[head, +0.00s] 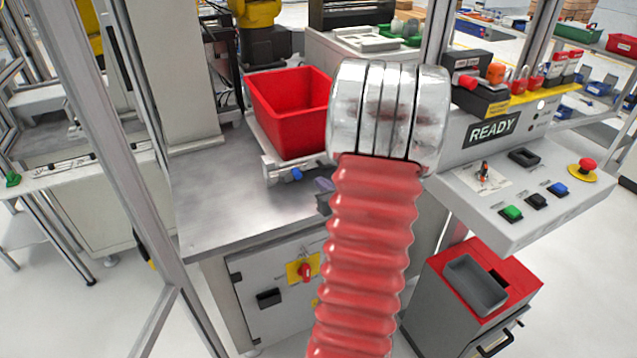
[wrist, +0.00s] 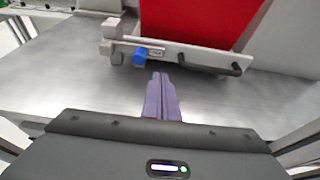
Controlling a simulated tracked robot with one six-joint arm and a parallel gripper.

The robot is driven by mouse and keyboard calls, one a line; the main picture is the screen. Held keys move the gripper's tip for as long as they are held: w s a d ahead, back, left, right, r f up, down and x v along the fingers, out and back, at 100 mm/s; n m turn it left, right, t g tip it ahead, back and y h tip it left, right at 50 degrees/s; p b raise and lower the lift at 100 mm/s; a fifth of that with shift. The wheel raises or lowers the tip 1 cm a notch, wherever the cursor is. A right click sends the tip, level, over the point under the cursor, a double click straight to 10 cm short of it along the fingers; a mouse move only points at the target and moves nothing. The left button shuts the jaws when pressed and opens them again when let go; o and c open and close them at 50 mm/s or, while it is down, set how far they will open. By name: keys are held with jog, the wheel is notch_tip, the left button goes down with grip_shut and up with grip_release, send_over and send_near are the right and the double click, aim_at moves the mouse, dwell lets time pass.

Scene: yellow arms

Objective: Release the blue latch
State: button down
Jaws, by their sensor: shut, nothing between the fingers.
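The blue latch (head: 297,174) is a small knob on the front edge of the metal fixture under a red bin (head: 290,110). In the wrist view the blue latch (wrist: 139,56) sits on the fixture's rail, just beyond and slightly left of my fingertips. My gripper (wrist: 160,82) is shut and empty, with its purple fingers together above the metal table. The fingers look apart from the latch. In the head view my gripper (head: 324,186) shows only in part, at the left of my red bellows-covered arm, which hides the rest.
The steel table top (head: 215,200) is clear in front of the fixture. A frame post (head: 115,130) stands at the left. A control panel (head: 520,190) with a READY sign and coloured buttons is at the right. A grey cabinet with a red top (head: 520,270) stands below it.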

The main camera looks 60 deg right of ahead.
aim_at(291, 174)
jog(key=x, duration=0.9)
jog(key=shift+a, duration=0.2)
jog(key=shift+s+d+r, duration=0.1)
jog(key=shift+d, duration=0.15)
